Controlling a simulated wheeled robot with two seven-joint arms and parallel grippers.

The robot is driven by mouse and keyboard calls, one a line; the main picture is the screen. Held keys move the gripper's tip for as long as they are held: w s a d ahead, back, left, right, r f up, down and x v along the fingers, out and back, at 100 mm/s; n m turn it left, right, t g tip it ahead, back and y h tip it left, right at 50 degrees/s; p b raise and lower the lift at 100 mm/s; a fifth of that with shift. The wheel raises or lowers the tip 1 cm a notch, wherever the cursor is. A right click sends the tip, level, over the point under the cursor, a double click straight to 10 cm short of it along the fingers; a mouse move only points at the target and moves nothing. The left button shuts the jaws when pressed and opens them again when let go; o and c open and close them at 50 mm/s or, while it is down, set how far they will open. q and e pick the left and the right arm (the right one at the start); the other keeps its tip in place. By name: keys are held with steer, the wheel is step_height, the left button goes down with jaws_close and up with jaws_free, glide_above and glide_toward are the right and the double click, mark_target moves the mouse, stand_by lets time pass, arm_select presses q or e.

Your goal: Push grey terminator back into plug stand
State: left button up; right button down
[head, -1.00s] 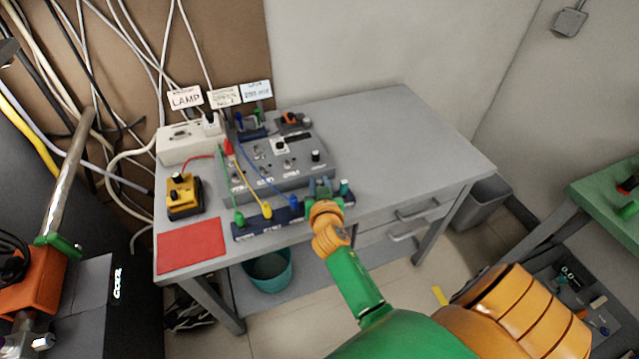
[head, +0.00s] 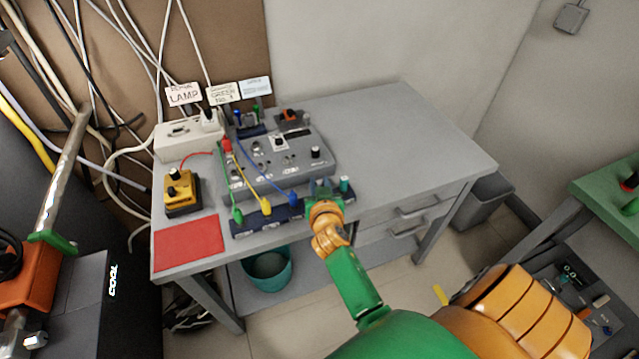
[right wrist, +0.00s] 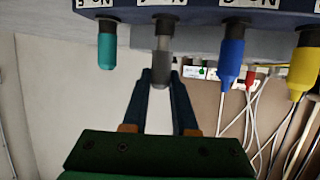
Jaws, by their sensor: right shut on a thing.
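The blue plug stand (head: 265,219) runs along the front edge of the grey table. It also crosses the top of the right wrist view (right wrist: 215,16). The grey terminator (right wrist: 161,70) stands at the stand between a teal plug (right wrist: 107,50) and a blue plug (right wrist: 232,62). My right gripper (right wrist: 159,78) has its two dark blue fingers shut around the terminator's free end. In the head view my right gripper (head: 323,187) is at the stand's right end and hides the terminator. I cannot tell how deep the terminator sits. My left gripper is not in view.
A yellow plug (right wrist: 303,65) is beyond the blue one. Green, yellow and blue cables rise from the stand over the grey control box (head: 285,165). A yellow device (head: 182,192) and a red mat (head: 187,243) lie at left. The table's right half is clear.

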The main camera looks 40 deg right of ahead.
steer(key=shift+f+b, duration=0.75)
steer(key=shift+f, duration=0.05)
steer(key=c, duration=0.6)
jaws_free()
